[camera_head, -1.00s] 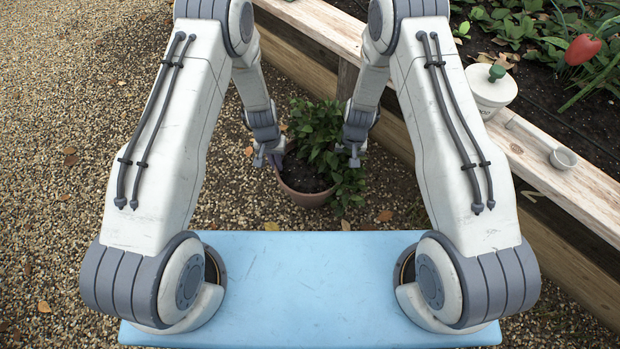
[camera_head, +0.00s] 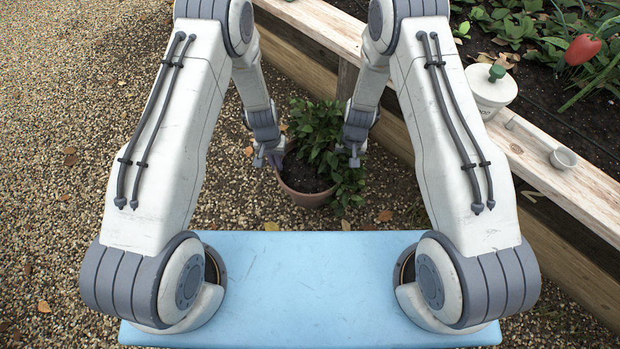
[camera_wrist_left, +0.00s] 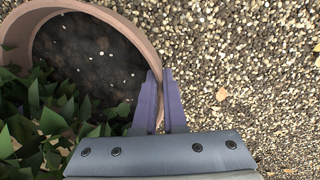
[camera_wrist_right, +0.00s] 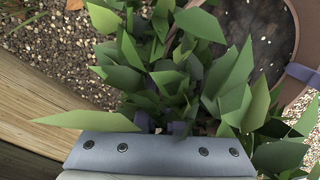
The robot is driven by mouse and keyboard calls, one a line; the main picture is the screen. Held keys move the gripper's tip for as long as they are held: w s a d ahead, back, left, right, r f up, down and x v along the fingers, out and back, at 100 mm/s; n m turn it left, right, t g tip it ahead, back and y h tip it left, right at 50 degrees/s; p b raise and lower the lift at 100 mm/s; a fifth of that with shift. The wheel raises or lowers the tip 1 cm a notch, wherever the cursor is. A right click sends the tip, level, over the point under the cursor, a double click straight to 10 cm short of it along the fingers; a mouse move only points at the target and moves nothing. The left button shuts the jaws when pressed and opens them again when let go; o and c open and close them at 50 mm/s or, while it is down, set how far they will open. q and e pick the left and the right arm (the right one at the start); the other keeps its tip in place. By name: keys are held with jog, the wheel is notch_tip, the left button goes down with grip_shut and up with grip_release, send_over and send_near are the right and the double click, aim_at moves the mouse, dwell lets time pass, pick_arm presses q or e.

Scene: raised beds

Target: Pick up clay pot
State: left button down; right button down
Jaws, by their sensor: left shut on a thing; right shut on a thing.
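The clay pot (camera_head: 304,199) is terracotta, stands on the gravel between my two arms and holds dark soil and a leafy green plant (camera_head: 318,137). My left gripper (camera_head: 277,162) is at its left side. In the left wrist view the left fingers (camera_wrist_left: 161,100) are shut with the pot's rim (camera_wrist_left: 125,28) between them. My right gripper (camera_head: 348,158) is at the right side, among the leaves. In the right wrist view its fingers (camera_wrist_right: 162,126) are shut but mostly covered by leaves, so the place of contact is hidden. The pot (camera_wrist_right: 308,40) shows there at upper right.
A wooden raised-bed edge (camera_head: 565,190) runs diagonally behind and right of the pot. A white lidded pot (camera_head: 490,92) and a small grey cup (camera_head: 563,158) stand on it. My light blue base is in front. Open gravel (camera_head: 60,190) lies at the left.

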pick_arm(q)
jog(key=shift+r, duration=0.15)
pick_arm(e)
jog(key=shift+r, duration=0.2)
